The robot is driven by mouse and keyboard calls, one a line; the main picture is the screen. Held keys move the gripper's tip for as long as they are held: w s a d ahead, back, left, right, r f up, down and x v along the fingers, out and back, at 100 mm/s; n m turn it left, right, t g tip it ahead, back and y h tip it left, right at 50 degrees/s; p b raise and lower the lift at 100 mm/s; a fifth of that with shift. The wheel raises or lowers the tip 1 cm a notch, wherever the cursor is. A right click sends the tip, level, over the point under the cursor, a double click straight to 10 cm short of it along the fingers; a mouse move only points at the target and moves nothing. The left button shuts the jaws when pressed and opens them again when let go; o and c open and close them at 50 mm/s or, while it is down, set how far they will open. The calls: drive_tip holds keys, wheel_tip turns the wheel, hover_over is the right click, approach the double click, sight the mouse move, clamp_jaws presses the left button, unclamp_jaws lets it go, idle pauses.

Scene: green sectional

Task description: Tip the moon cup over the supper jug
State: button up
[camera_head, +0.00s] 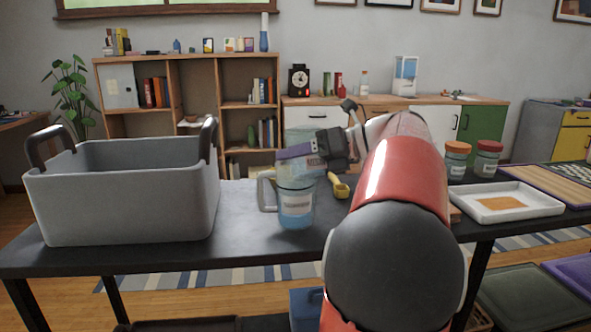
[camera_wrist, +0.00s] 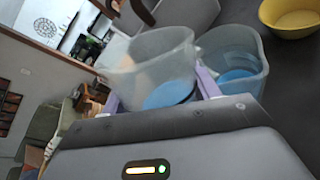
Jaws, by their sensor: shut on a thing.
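My gripper (camera_head: 298,153), with purple fingers, is shut on the moon cup (camera_head: 303,140), a clear cup held above the table. In the wrist view the moon cup (camera_wrist: 148,62) sits between the fingers and looks tilted, with blue at its bottom. The supper jug (camera_head: 296,204), clear with a handle on its left and a pale label, stands upright on the dark table below the cup. It holds blue liquid. In the wrist view the jug (camera_wrist: 236,62) is just beyond the cup's right side. I cannot tell whether cup and jug touch. No pouring stream shows.
A grey bin (camera_head: 125,195) with dark handles stands left on the table (camera_head: 245,235). Farther right are a white tray (camera_head: 508,202) and two jars (camera_head: 457,160). Some table is clear between bin and jug.

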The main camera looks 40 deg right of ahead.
drive_tip(key=shift+f+p, duration=0.1)
drive_tip(key=shift+p, duration=0.7)
drive_tip(key=shift+s+f+m+p, duration=0.1)
drive_tip(key=shift+f+m+p, duration=0.2)
drive_tip(key=shift+r+g, duration=0.1)
drive_tip(key=shift+g, duration=0.2)
drive_tip(key=shift+a+r+p, duration=0.1)
drive_tip(key=shift+r+p, duration=0.35)
drive_tip(key=shift+p, duration=0.05)
drive_tip(key=shift+s+m, duration=0.1)
drive_tip(key=shift+m, duration=0.2)
drive_tip(key=shift+f+g, duration=0.1)
drive_tip(key=shift+g, duration=0.2)
